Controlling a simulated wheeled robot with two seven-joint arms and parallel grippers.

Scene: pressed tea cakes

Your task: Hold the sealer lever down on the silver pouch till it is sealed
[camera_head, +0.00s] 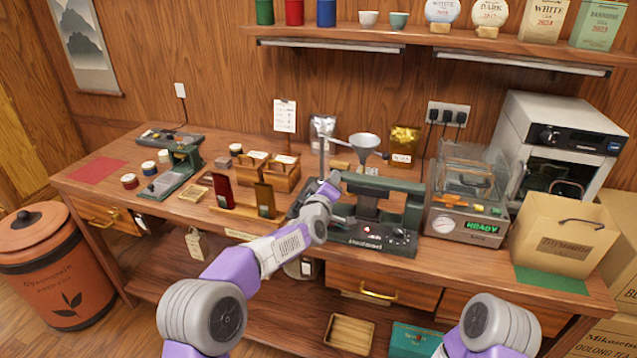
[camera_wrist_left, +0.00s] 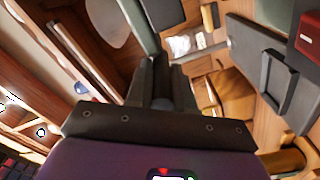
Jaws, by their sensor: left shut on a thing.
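The dark green sealer (camera_head: 392,207) stands at the middle front of the bench, with a small red light lit on its base. My left gripper (camera_head: 333,183) is at the left end of its lever. In the left wrist view the fingers (camera_wrist_left: 163,72) are shut on a grey-green bar (camera_wrist_left: 143,22), which looks like the lever. A silvery pouch (camera_head: 322,127) shows upright behind my gripper, left of the funnel. I cannot tell whether it touches the sealer's jaw, as my arm hides that side. My right gripper is out of view.
A metal funnel (camera_head: 365,144) and a gold pouch (camera_head: 404,140) are behind the sealer. A machine reading READY (camera_head: 468,205) stands to its right, beside a paper bag (camera_head: 562,237). A dark red packet (camera_head: 222,190) and wooden boxes (camera_head: 282,178) are to the left.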

